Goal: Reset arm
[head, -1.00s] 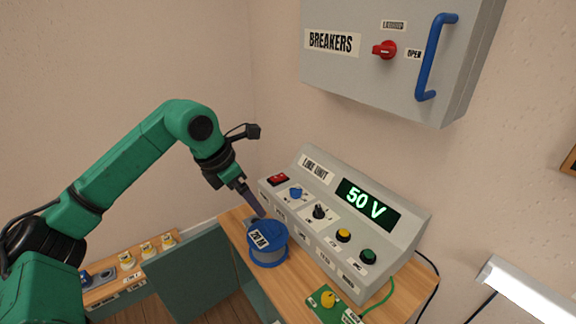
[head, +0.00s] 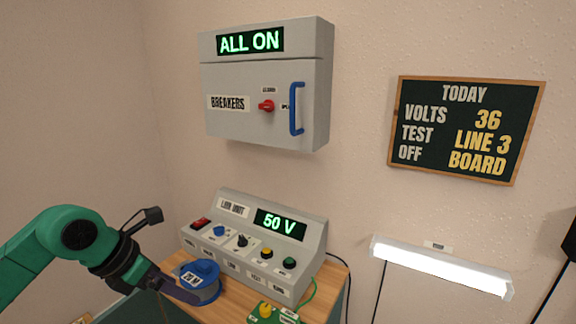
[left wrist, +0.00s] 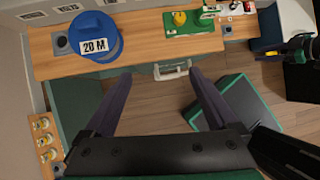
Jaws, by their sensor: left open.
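My left arm comes in from the left in the head view. Its gripper (head: 180,292) is in front of the blue drum labelled 20 M (head: 198,280) and overlaps it in the picture. In the left wrist view the two fingers (left wrist: 160,98) stand wide apart with nothing between them. The blue drum (left wrist: 93,36) is on the wooden bench beyond the left finger, apart from it.
A grey line unit (head: 262,238) reading 50 V stands on the bench (head: 222,308). The breaker box (head: 240,88) reading ALL ON hangs above it. A notice board (head: 466,130) and a lit lamp (head: 440,268) are at the right. A green board (left wrist: 190,22) lies on the bench.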

